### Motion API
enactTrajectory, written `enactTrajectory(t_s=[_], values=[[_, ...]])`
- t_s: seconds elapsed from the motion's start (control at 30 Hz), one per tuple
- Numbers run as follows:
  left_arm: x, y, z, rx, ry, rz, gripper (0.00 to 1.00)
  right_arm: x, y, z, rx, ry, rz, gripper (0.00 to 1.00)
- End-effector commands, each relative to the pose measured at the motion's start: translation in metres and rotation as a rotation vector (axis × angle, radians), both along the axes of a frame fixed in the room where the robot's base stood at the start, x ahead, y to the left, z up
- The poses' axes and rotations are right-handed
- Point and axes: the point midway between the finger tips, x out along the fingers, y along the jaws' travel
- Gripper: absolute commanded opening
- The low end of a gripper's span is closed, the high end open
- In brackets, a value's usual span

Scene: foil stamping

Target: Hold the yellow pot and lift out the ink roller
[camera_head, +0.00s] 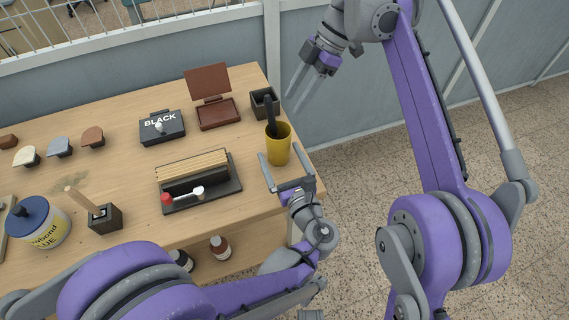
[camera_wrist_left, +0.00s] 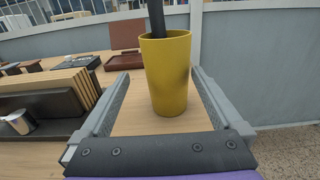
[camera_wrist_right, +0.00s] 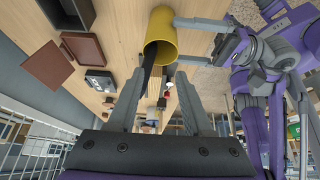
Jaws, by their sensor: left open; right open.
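The yellow pot (camera_head: 278,150) stands upright near the table's right edge. The ink roller (camera_head: 270,118) stands in it with its black handle sticking up; its lower part is hidden inside. My left gripper (camera_head: 277,150) is open with a finger on each side of the pot. In the left wrist view the pot (camera_wrist_left: 168,75) sits between the fingers, with the handle (camera_wrist_left: 157,18) rising from it. My right gripper (camera_head: 292,105) is open and empty, above and to the right of the pot. In the right wrist view the pot (camera_wrist_right: 160,35) and handle (camera_wrist_right: 148,68) lie beyond the fingertips.
A dark square holder (camera_head: 264,103) stands just behind the pot. A brown hinged box (camera_head: 216,112), a black box marked BLACK (camera_head: 162,128) and a rack of wooden strips (camera_head: 195,170) stand to the left. Beyond the table's right edge is open floor.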

Motion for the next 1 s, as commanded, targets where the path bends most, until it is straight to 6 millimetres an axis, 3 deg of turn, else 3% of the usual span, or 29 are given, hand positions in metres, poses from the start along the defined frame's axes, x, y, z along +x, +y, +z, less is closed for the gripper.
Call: enactTrajectory(t_s=[0.2,0.4,0.83,1.0], values=[[0.04,0.014,0.0,0.0,0.001,0.004,1.0,0.0,0.0,0.0,0.0,0.0,0.0,0.5],[0.064,0.022,0.0,-0.001,0.001,0.003,1.0,0.0,0.0,0.0,0.0,0.0,0.0,0.5],[0.074,0.024,0.0,-0.001,0.001,0.001,1.0,0.0,0.0,0.0,0.0,0.0,0.0,0.5],[0.074,0.024,0.0,-0.002,0.002,0.001,0.71,0.0,0.0,0.0,0.0,0.0,0.0,0.5]])
